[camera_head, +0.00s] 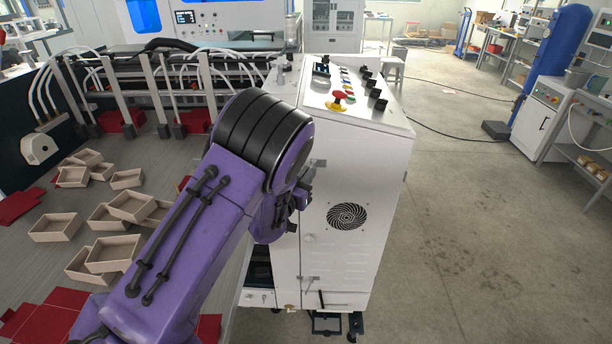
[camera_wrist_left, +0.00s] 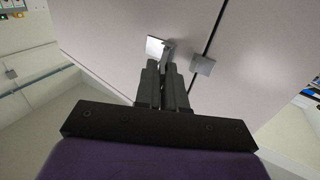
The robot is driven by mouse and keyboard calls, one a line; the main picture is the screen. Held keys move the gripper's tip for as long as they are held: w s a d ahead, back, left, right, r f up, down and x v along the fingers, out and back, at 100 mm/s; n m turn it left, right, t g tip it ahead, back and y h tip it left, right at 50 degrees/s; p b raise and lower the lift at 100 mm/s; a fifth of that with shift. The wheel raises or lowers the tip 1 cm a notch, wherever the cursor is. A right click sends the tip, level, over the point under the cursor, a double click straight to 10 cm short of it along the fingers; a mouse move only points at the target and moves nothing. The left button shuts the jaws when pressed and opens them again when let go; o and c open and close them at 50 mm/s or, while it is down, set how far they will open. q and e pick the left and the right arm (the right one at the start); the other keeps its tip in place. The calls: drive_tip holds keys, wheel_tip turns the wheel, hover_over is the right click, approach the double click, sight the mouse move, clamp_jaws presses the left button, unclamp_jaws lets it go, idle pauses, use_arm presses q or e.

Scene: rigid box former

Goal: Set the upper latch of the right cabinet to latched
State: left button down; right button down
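The right cabinet (camera_head: 345,215) is the white one in the middle of the head view. Its upper latch (camera_head: 318,166) shows only partly, behind my left arm. In the left wrist view, one bright plate (camera_wrist_left: 155,47) of this latch lies left of the dark door seam. Another plate (camera_wrist_left: 203,65) lies to the right, by the seam. A thin grey lever (camera_wrist_left: 168,50) runs down from the left plate. My left gripper (camera_wrist_left: 164,66) is at it, its fingers close together with the lever's end apparently between their tips. In the head view, my arm mostly hides this gripper. My right gripper is not in view.
A lower latch (camera_head: 310,279) sits near the cabinet's bottom. The sloped top carries a red emergency button (camera_head: 339,97) and black knobs. Beige trays (camera_head: 106,253) lie on the grey surface at left. The floor (camera_head: 470,230) to the right is clear.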

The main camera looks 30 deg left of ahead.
use_arm(q)
drive_tip(key=shift+d+y, duration=0.15)
drive_tip(key=shift+y, duration=0.25)
drive_tip(key=shift+w+d+n+g+y+b, duration=0.7)
drive_tip(key=shift+w+n+g+y+b, duration=0.65)
drive_tip(key=shift+n+g+y, duration=1.4)
drive_tip(key=shift+w+d+n+g+y+b, duration=0.8)
drive_tip(key=shift+n+g+y+b, duration=1.35)
drive_tip(key=shift+n+g, duration=1)
drive_tip(key=shift+w+d+n+g+y+b, duration=0.65)
drive_tip(key=shift+w+n+g+y+b, duration=0.6)
drive_tip(key=shift+n+g+y, duration=1.75)
drive_tip(key=shift+s+r+m+g, duration=0.15)
drive_tip(key=shift+m+g, duration=0.15)
drive_tip(key=shift+m, duration=0.1)
drive_tip(key=c, duration=1.3)
unclamp_jaws()
drive_tip(key=shift+a, duration=0.1)
